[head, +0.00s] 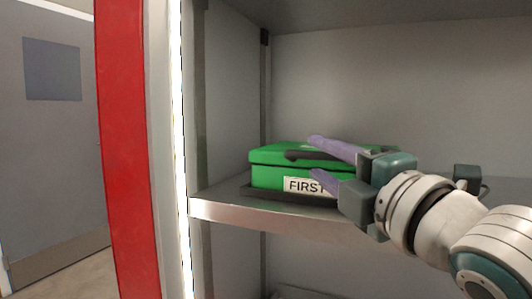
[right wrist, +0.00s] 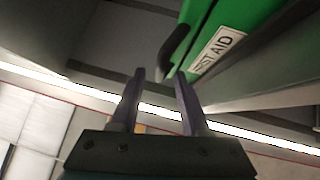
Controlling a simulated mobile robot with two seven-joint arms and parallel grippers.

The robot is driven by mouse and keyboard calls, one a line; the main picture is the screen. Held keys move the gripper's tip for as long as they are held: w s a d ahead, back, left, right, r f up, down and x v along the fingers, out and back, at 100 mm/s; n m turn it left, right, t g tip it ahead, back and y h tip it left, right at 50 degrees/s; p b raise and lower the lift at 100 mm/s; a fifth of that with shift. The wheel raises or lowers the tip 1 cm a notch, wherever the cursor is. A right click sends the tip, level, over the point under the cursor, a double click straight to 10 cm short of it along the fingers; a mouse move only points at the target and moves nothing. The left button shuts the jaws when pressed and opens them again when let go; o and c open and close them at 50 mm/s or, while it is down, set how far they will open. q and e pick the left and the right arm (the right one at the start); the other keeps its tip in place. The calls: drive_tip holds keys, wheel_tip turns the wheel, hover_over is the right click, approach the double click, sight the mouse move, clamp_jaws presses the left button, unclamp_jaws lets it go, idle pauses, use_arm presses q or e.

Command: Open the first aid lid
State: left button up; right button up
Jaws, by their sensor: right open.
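The green first aid box (head: 270,177) sits on the metal shelf in the head view, its lid (head: 270,154) shut. A white label reading FIRST (head: 303,186) is on its front, partly covered by my gripper. A dark handle (head: 300,155) shows at the lid. My right gripper (head: 312,156) comes in from the right, open, with its purple fingers in front of the box, one higher and one lower. In the right wrist view, the box (right wrist: 208,30) and its dark handle (right wrist: 178,48) lie just beyond the open, empty fingers (right wrist: 160,78). Contact cannot be told. My left gripper is not in view.
The shelf (head: 250,210) has a bright metal front edge and a side wall on the left. Another shelf board (head: 390,12) is overhead. A red post (head: 128,150) and a grey door (head: 50,150) stand to the left. The shelf's back right looks clear.

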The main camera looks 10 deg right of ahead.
sight(315, 157)
drive_tip(key=shift+x, duration=1.6)
clamp_jaws()
